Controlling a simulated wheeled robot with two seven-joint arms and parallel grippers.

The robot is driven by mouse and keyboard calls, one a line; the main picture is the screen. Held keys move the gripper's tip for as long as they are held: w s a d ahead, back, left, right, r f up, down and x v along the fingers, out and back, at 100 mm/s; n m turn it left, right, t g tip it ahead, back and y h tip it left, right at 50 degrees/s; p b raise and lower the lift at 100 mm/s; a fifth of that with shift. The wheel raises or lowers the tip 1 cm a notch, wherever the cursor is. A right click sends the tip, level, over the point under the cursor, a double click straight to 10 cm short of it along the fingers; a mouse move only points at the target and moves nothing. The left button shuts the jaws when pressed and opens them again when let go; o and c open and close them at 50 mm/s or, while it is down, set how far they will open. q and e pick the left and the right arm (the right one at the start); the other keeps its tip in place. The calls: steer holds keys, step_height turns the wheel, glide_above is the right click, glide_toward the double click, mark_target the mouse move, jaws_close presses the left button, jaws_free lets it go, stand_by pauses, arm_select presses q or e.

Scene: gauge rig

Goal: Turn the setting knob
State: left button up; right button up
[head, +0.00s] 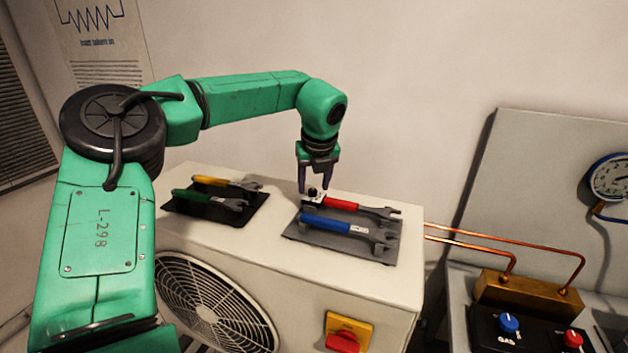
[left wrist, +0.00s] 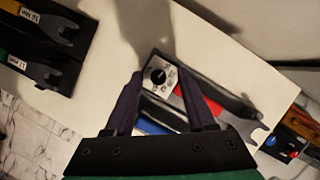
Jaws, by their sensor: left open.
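The setting knob appears to be the small black dial with a pale mark (head: 313,192) on a small pale box (head: 308,201). The box is at the left end of the red-handled wrench, on the dark grey mat. My left gripper (head: 316,186) points down above it, open. In the left wrist view the dial (left wrist: 159,76) shows between the tips of the two spread fingers. I cannot tell whether a finger touches the knob. My right gripper is not in view.
The red wrench (head: 340,204) and blue wrench (head: 335,223) lie beside the box. Yellow and green wrenches lie on a black mat (head: 228,213) to the left. A red switch (head: 343,342) is on the unit's front. Copper pipes (head: 470,246) run right to a valve block.

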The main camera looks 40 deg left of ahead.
arm_select(q)
steer(key=shift+f, duration=0.2)
steer(key=shift+s, duration=0.25)
steer(key=shift+c, duration=0.6)
steer(key=shift+w, duration=0.1)
jaws_close()
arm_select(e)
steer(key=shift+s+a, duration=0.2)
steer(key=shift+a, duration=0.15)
